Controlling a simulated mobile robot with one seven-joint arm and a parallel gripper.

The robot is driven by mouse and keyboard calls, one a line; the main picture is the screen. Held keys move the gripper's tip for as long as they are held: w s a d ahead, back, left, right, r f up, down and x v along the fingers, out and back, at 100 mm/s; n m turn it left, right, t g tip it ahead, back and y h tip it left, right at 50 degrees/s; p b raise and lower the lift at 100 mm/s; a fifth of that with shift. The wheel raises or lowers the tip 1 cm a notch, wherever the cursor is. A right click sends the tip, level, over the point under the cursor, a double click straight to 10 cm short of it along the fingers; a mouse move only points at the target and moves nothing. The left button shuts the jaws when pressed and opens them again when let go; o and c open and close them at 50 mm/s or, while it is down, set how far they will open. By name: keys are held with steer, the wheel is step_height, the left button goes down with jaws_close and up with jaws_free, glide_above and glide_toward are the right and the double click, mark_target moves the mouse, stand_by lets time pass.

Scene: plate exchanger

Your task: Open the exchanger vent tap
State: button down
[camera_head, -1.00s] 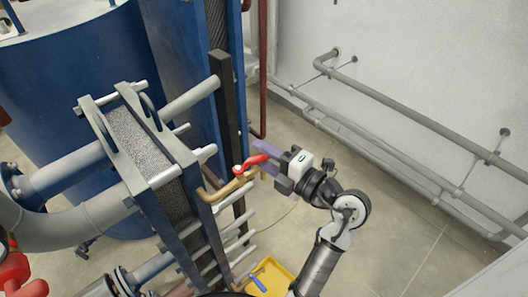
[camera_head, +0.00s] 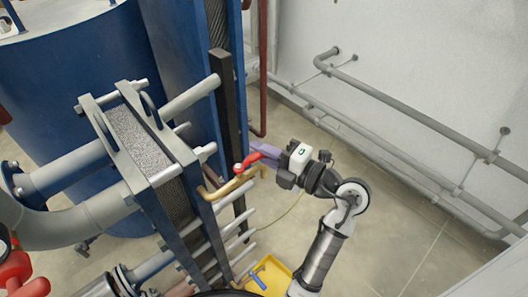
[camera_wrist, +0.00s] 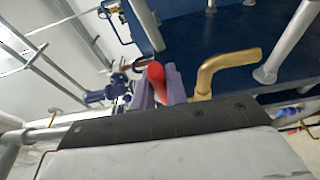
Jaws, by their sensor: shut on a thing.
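The vent tap's red lever handle (camera_head: 250,160) shows on top of the brass tap pipe (camera_head: 232,186) at the right side of the plate exchanger (camera_head: 148,160). My gripper (camera_head: 262,151) reaches it from the right, with purple fingers shut on the lever. In the wrist view the red lever (camera_wrist: 156,74) stands between the two purple fingers (camera_wrist: 160,90). The bent brass spout (camera_wrist: 228,68) is just right of the fingers there, apart from them. The lever's pivot is partly hidden.
A yellow tray (camera_head: 282,276) with a blue-handled tool lies on the floor below the tap. Grey bolt ends (camera_head: 236,220) stick out under the brass pipe. Grey pipes (camera_head: 400,122) run along the right wall. The floor between is mostly clear.

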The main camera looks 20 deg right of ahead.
steer(key=shift+w+a+n+g+y, duration=0.1)
steer(key=shift+w+n+g+y, duration=0.3)
steer(key=shift+n+g+y, duration=0.45)
steer(key=c, duration=1.4)
jaws_free()
steer(key=b+v, duration=0.4)
steer(key=v, duration=1)
steer(key=shift+w+f, duration=0.1)
steer(key=shift+w, duration=0.05)
